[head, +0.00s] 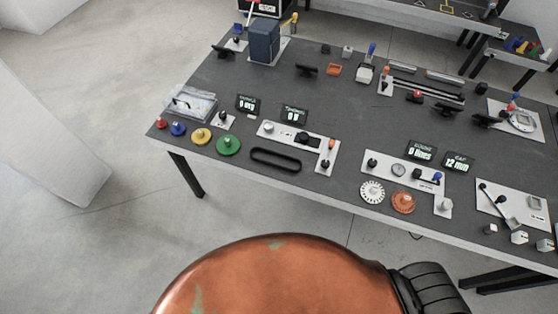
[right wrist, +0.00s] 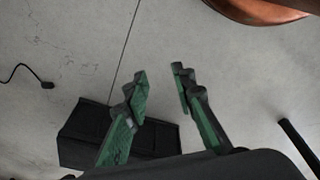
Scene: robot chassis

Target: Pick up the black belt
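The black belt (head: 276,152) is a flattened oval loop. It lies on the dark table top (head: 330,140) near the front edge in the head view, to the right of a green disc. My right gripper (right wrist: 158,72) shows in the right wrist view with its two green-padded fingers apart and nothing between them. It points at the grey floor, and the belt is not in that view. My left gripper is not in either view.
Left of the belt stand a green disc (head: 228,145) and a yellow disc (head: 201,136). A grey plate (head: 284,131) with black parts lies just behind the belt. A white gear (head: 372,191) and an orange gear (head: 403,202) lie farther right. Bare table surrounds the belt's front.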

